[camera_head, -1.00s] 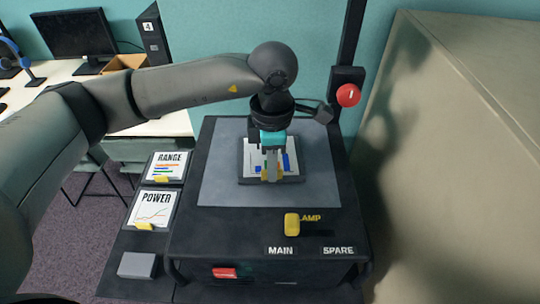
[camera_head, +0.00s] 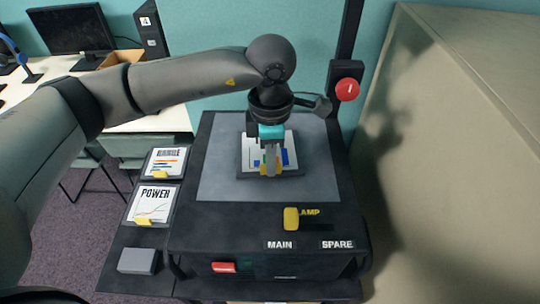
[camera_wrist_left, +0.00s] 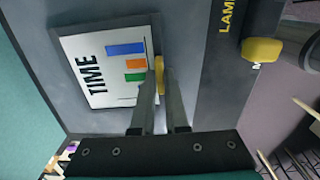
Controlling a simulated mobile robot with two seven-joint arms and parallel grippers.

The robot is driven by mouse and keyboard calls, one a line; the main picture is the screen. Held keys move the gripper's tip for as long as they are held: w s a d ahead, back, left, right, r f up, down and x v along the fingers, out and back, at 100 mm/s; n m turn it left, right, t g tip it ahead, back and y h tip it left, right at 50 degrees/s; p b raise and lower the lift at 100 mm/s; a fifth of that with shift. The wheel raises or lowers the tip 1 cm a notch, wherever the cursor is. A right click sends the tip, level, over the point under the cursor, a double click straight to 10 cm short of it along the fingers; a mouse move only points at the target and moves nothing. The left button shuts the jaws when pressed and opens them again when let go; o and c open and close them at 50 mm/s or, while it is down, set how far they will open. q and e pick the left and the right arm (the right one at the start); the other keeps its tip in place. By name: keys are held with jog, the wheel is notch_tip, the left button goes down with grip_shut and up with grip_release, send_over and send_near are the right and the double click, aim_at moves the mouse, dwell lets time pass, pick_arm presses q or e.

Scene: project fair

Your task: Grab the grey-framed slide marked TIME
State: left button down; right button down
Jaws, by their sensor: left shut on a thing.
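The slide marked TIME (camera_wrist_left: 105,65) has a grey frame, a white sheet with blue, orange and green bars, and a yellow tab (camera_wrist_left: 160,76) on one edge. In the head view the slide (camera_head: 292,146) lies on the grey top plate of the black projector, partly covered by my left gripper. My left gripper (camera_head: 269,173) comes down from above, shut on the yellow tab. In the left wrist view its two fingers (camera_wrist_left: 160,84) stand on either side of the tab. The slide looks flat on the plate; I cannot tell any lift. My right gripper is not in view.
The RANGE slide (camera_head: 164,161) and POWER slide (camera_head: 153,204) lie on a black side shelf with a grey block (camera_head: 137,260). The projector front has a yellow lamp switch (camera_head: 291,218) and a red switch (camera_head: 223,267). A post with a red knob (camera_head: 347,89) stands behind right.

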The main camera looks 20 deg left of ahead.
pick_arm(q)
jog(key=shift+s+a+r, duration=0.1)
jog(key=shift+r, duration=0.4)
notch_tip(320, 180, up, 6)
jog(key=b, duration=0.2)
jog(key=s+a+b, duration=0.4)
jog(key=s+b, duration=0.1)
jog(key=s, duration=0.3)
jog(key=s+a+b, duration=0.5)
jog(key=s+b, duration=0.1)
jog(key=s, duration=0.3)
jog(key=shift+a, duration=0.2)
